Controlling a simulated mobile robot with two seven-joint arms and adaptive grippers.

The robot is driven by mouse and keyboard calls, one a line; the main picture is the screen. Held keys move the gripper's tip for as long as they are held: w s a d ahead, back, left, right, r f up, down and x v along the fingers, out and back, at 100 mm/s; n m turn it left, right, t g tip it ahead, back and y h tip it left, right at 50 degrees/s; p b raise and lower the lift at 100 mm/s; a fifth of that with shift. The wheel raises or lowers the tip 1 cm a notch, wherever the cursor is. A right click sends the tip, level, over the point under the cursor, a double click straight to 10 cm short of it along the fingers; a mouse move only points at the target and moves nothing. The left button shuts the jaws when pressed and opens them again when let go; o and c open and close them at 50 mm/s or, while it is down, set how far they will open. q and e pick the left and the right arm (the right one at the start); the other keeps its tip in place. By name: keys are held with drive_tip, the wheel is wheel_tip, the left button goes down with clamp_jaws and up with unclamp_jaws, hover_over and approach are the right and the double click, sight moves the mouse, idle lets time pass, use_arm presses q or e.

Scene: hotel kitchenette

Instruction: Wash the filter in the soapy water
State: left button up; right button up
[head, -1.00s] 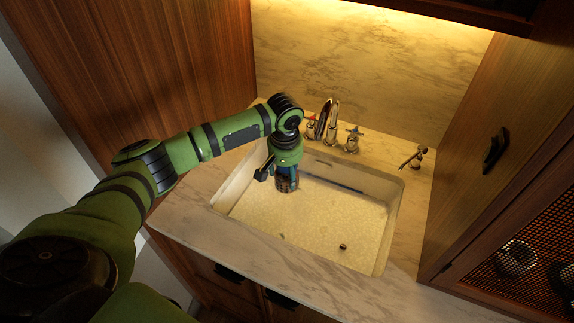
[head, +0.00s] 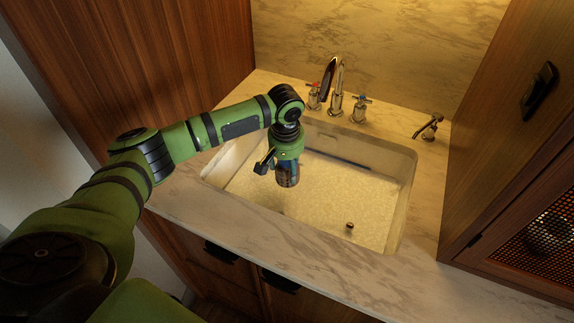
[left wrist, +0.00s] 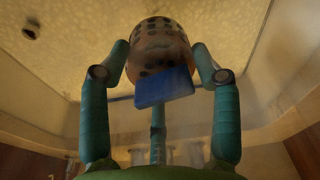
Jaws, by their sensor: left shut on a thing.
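The filter (left wrist: 157,42), a pale brown cylinder with dark holes, is between the fingers of my left gripper (left wrist: 163,72). A blue block (left wrist: 165,87) lies against its near side; I cannot tell whether it belongs to the filter. In the head view my left gripper (head: 288,172) points down over the left part of the sink (head: 402,215), shut on the filter, whose lower part shows at the fingertips. The pale yellow soapy water (head: 320,205) covers the sink's bottom. I cannot tell whether the filter touches it. My right gripper is out of view.
A small dark round thing (head: 349,226) shows in the water at the front right. The tap (head: 335,90) and its two handles stand behind the sink, with a dispenser (head: 429,127) at the right. Wooden cabinets flank the sink; the front counter (head: 290,247) is clear.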

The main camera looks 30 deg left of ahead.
use_arm(q)
drive_tip(key=shift+f+b, duration=1.65)
drive_tip(key=shift+f, duration=3.45)
drive_tip(key=shift+a, duration=0.1)
